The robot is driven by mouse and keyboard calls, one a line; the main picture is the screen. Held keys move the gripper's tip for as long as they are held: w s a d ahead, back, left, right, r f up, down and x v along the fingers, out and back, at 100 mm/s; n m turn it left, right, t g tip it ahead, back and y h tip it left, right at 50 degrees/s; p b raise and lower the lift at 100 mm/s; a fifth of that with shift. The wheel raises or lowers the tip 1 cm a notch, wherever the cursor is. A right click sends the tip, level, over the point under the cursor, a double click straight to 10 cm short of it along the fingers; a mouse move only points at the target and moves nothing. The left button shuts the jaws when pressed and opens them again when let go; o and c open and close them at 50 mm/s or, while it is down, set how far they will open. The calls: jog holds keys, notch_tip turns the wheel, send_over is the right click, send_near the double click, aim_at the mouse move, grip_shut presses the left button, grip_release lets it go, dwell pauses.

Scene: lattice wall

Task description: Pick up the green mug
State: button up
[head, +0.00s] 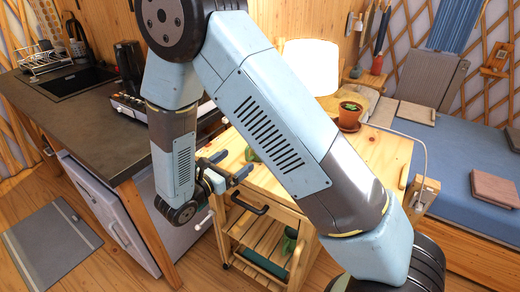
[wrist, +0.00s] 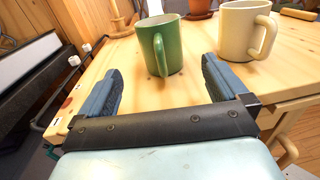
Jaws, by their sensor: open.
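In the head view my gripper (head: 229,167) is at the table's left edge.
A cream mug (wrist: 240,30) stands close to the right of the green mug, near the right finger. A potted plant (head: 350,115) and a white lamp (head: 312,65) are farther back. A dark counter (head: 75,105) is at the left. A green item (head: 290,242) sits on the lower shelf.

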jog(key=x, duration=1)
jog(key=shift+w+d+f, duration=0.2)
jog(key=shift+w+d, duration=0.05)
jog(key=shift+d, duration=0.1)
jog(key=shift+c, duration=0.5)
jog(key=c, duration=1)
